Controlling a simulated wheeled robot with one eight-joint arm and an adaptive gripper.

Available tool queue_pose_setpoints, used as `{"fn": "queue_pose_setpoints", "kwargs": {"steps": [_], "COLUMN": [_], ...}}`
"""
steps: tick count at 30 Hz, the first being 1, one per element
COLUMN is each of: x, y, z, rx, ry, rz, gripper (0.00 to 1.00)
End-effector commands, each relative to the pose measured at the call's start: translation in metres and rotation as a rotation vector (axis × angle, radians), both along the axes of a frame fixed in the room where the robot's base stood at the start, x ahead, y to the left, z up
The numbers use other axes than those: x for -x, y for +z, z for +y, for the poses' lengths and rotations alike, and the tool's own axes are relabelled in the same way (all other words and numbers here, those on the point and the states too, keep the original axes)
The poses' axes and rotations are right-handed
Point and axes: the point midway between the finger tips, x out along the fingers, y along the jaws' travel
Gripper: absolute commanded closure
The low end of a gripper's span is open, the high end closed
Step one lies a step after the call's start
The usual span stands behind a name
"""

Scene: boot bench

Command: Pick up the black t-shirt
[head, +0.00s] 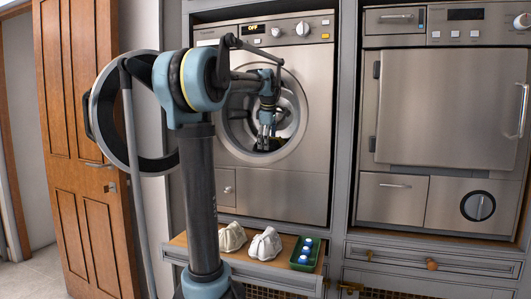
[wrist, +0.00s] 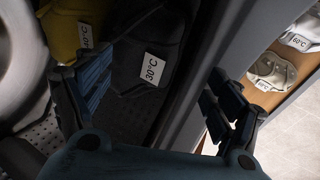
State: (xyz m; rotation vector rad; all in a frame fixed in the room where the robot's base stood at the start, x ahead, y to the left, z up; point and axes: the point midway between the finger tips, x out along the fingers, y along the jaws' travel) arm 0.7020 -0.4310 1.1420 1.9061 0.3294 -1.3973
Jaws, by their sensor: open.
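A black garment, which looks like the black t-shirt (wrist: 135,62), lies inside the washing machine drum in the wrist view, with a white 30°C tag (wrist: 152,69) on it. My gripper (head: 266,132) is at the open drum mouth in the head view, pointing down. In the wrist view my gripper (wrist: 160,95) is open, its fingers wide apart. The black garment shows between and beyond the fingers, and nothing is seen held. I cannot tell how close the fingertips are to the cloth. In the head view the shirt is not clearly visible.
A yellow garment (wrist: 62,35) tagged 40°C lies left of the black one. The washing machine (head: 275,192) has its round door (head: 92,118) swung open leftward. Two whitish pieces (head: 232,236) and a green tray (head: 306,248) with blue-and-white items sit on the bench below.

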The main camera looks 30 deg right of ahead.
Motion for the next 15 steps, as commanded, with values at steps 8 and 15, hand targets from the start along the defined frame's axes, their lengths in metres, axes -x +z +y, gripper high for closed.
{"fn": "queue_pose_setpoints", "kwargs": {"steps": [8,15], "x": [-0.011,-0.034], "y": [0.0,-0.008], "z": [-0.006,-0.018], "rx": [0.0,0.0], "ry": [0.0,0.001], "rz": [0.0,0.0], "gripper": [0.15,0.15]}}
